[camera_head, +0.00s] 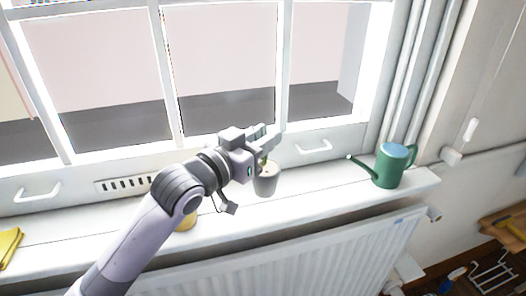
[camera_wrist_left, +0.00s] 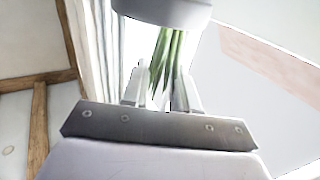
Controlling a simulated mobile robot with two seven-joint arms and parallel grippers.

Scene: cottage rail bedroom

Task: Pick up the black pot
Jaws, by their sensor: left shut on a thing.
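The pot (camera_head: 266,184) looks dark grey in the head view and is upright at the window sill, with a green plant in it. I cannot tell whether its base touches the sill. My left gripper (camera_head: 266,151) is at the pot's top and shut on it, hiding part of the rim and plant. In the left wrist view the grey pot (camera_wrist_left: 165,9) shows at the top edge, with long green leaves (camera_wrist_left: 168,58) by the fingers of my left gripper (camera_wrist_left: 160,88). My right gripper is not in view.
A green watering can (camera_head: 390,166) stands to the right on the white sill (camera_head: 325,177), its spout toward the pot. A yellow object (camera_head: 186,221) is partly behind my left arm. Yellow cloth (camera_head: 9,246) lies far left. A radiator (camera_head: 330,252) is below; window handles are behind.

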